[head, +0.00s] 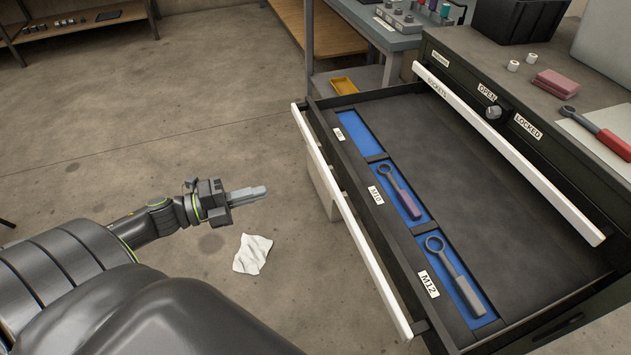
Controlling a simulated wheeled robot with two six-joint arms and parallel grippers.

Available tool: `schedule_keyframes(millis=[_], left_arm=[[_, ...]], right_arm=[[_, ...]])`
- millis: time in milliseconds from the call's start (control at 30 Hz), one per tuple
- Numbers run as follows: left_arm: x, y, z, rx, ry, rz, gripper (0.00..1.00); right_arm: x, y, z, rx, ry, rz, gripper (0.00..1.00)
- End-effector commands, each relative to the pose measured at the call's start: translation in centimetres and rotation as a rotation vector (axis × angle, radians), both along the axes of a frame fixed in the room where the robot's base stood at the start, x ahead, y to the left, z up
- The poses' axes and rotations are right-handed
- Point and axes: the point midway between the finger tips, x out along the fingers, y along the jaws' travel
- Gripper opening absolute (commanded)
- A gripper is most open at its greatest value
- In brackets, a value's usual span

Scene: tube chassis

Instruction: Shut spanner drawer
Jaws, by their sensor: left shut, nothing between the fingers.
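The spanner drawer (450,190) is pulled far out of the dark cabinet (530,85). Its white front handle strip (350,220) faces left, towards my left gripper. In its blue-lined slots lie a spanner with a purple handle (400,190) by the M10 label and a grey spanner (455,275) by the M12 label. The far slot (359,133) is empty. My left gripper (262,192) is shut and empty, left of the drawer front and apart from it. My right gripper is not in view.
The shut sockets drawer's white handle (505,150) is above. A lock knob (493,112) sits between OPEN and LOCKED labels. A red-handled spanner (608,137) lies on the cabinet top. A white cloth (253,254) lies on the floor.

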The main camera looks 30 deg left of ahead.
Motion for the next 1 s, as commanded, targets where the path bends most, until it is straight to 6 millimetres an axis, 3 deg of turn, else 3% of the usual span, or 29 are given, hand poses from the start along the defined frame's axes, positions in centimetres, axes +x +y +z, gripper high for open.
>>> schedule_keyframes(millis=[700,1000], left_arm=[[7.8,-5.9,0.2,-0.005,-0.002,0.007,0.0],[9.9,-7.5,0.1,-0.004,0.0,0.006,0.0]], right_arm=[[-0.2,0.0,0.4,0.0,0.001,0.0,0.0],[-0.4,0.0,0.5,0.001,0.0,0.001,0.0]])
